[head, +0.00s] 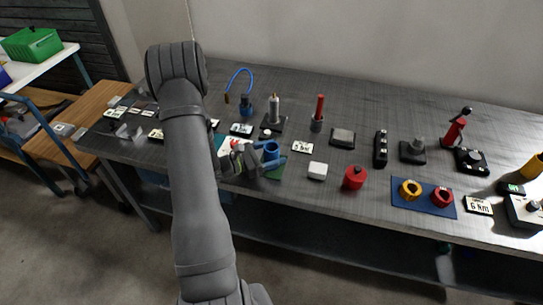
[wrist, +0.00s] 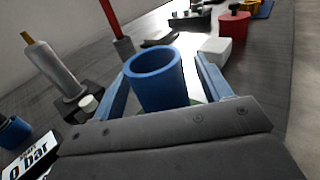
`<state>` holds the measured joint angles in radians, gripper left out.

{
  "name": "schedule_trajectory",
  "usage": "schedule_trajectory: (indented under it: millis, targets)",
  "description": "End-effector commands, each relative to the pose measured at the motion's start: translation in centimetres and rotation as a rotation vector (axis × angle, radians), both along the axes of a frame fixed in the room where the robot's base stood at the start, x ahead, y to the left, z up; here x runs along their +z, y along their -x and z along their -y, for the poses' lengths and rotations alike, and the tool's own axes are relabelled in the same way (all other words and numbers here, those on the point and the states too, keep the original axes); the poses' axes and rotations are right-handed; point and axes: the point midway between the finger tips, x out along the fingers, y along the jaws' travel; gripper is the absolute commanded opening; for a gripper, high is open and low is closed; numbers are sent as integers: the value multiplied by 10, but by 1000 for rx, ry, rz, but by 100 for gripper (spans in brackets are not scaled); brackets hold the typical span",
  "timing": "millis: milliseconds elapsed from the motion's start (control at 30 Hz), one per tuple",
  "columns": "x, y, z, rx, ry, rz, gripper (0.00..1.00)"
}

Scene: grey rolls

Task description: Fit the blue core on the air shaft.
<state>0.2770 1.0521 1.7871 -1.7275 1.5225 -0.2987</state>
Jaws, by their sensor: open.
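The blue core (head: 271,150), a hollow blue cylinder, stands upright over a green mat (head: 275,173). It also shows in the wrist view (wrist: 155,84), its open end up. My gripper (head: 268,160) is open, with one light blue finger on each side of the core; I cannot tell whether either touches it. The gripper also shows in the wrist view (wrist: 162,80). The likely air shaft, a pale grey upright post with a tan tip (head: 274,109), stands bare on a dark base behind the core. In the wrist view the post (wrist: 54,68) is at the left.
A red-topped post (head: 319,108) stands behind right. A blue mat (head: 423,206) holds yellow and red rings. A blue hose (head: 238,77) arches behind left. Small label plates dot the bench.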

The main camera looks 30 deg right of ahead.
Motion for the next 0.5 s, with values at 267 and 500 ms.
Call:
schedule_trajectory:
  millis: [267, 500]
  targets:
    - [-1, 3, 20, 0, -1, 0, 71]
    - [0, 2, 20, 0, -1, 0, 55]
